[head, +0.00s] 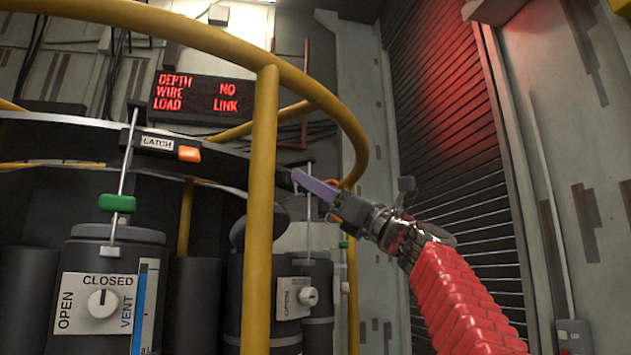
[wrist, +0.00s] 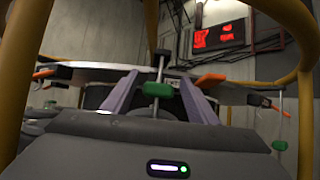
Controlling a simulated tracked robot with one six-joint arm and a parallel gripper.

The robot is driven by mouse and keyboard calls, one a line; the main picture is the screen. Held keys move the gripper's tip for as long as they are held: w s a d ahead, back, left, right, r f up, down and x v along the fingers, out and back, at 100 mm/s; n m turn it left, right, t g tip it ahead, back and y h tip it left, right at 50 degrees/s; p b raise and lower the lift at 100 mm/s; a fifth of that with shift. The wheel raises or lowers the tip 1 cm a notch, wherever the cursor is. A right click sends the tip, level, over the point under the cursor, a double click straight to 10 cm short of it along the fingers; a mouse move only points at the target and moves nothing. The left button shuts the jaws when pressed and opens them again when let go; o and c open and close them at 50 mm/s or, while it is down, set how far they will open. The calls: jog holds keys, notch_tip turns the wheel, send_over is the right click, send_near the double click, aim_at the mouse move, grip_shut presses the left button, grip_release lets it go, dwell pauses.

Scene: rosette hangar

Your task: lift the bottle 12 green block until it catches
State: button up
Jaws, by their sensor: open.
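In the wrist view, a green block (wrist: 158,89) sits on an upright metal rod (wrist: 160,65). It appears between the two spread purple fingers of my gripper (wrist: 160,93), with no visible contact. My gripper also shows in the head view (head: 306,182), open, right of the yellow post, its finger crossing a thin rod over a dark bottle (head: 305,270). Any block on that rod is hidden there. A nearer bottle (head: 110,245) at left has its own green block (head: 117,203) low on its rod. I can read no bottle number.
A yellow rail (head: 200,35) and post (head: 262,200) stand close in front. A red display (head: 197,97) reads DEPTH NO, WIRE, LOAD LINK. More green blocks show in the wrist view (wrist: 279,145).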

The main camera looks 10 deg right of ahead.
jog(key=v, duration=0.9)
dwell(1.0)
jog(key=shift+s, duration=0.15)
dwell(0.5)
